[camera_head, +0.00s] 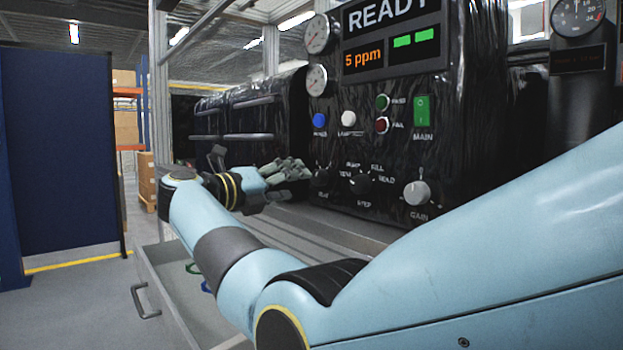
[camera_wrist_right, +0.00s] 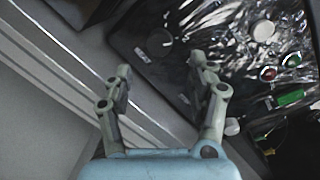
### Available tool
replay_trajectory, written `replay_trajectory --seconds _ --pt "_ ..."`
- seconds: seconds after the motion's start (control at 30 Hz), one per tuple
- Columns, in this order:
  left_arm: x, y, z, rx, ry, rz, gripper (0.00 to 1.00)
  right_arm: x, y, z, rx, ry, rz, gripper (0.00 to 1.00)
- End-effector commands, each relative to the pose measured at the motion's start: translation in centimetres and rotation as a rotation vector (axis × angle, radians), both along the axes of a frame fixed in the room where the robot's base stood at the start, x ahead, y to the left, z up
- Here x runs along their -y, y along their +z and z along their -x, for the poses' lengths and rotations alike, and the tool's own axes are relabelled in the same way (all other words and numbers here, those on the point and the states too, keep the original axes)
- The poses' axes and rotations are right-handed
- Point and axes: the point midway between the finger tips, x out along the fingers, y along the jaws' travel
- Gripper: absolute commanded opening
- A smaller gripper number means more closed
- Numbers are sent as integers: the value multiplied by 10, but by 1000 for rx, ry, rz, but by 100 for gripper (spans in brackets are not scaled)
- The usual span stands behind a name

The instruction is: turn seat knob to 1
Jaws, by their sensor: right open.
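My right gripper (camera_head: 291,170) is open and empty in front of the panel's lower left; the fingers are apart in the wrist view (camera_wrist_right: 160,67), not touching the knob. My left gripper is not in view.
A dark step knob (camera_head: 361,184) and a pale gain knob (camera_head: 417,193) sit to the right. Blue (camera_head: 319,120) and white (camera_head: 348,118) buttons, green and red lamps and a green main switch (camera_head: 422,111) are above. A metal ledge runs below the panel.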

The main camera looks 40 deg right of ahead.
Motion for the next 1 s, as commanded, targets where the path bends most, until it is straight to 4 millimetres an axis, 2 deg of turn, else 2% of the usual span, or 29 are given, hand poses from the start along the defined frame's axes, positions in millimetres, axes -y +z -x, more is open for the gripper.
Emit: replay_trajectory --seconds 0.1,0.3,0.5,0.73,1.0 --pt "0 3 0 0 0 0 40 26 2 -4 2 -3 3 58" --pt "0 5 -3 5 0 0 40 57 1 -11 0 0 4 58" --pt "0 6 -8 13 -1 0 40 69 0 -13 -1 0 2 58" --pt "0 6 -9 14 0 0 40 70 0 -13 0 1 2 58" --pt "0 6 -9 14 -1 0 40 69 0 -13 0 1 2 24"
